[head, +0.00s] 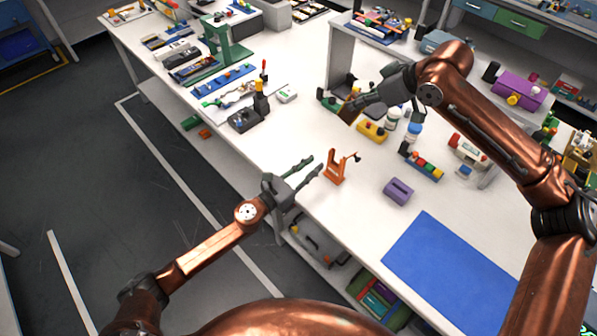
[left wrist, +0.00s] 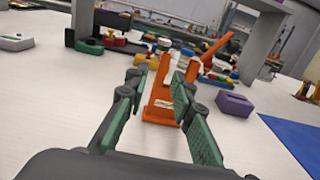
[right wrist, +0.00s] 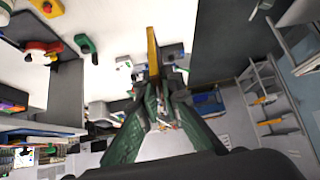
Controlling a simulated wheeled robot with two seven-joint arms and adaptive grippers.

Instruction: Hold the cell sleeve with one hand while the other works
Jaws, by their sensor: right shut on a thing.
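An orange upright bracket (head: 336,168) stands near the table's front edge, with a dark-tipped arm at its top right. My left gripper (head: 316,164) is open and empty just left of it. In the left wrist view the bracket (left wrist: 161,95) shows between and beyond the open fingers. A purple block (head: 398,191) with a slot lies to the right of the bracket; I cannot tell which of the two is the cell sleeve. My right gripper (head: 352,108) is above the table, farther back, shut on a flat yellow strip (right wrist: 153,50), which sticks out past its fingertips.
A blue mat (head: 450,262) covers the front right of the table. Yellow, green and multi-coloured blocks and white bottles crowd behind the bracket. A dark stand with a red-tipped handle (head: 262,98) is at the left. The white tabletop around the purple block is clear.

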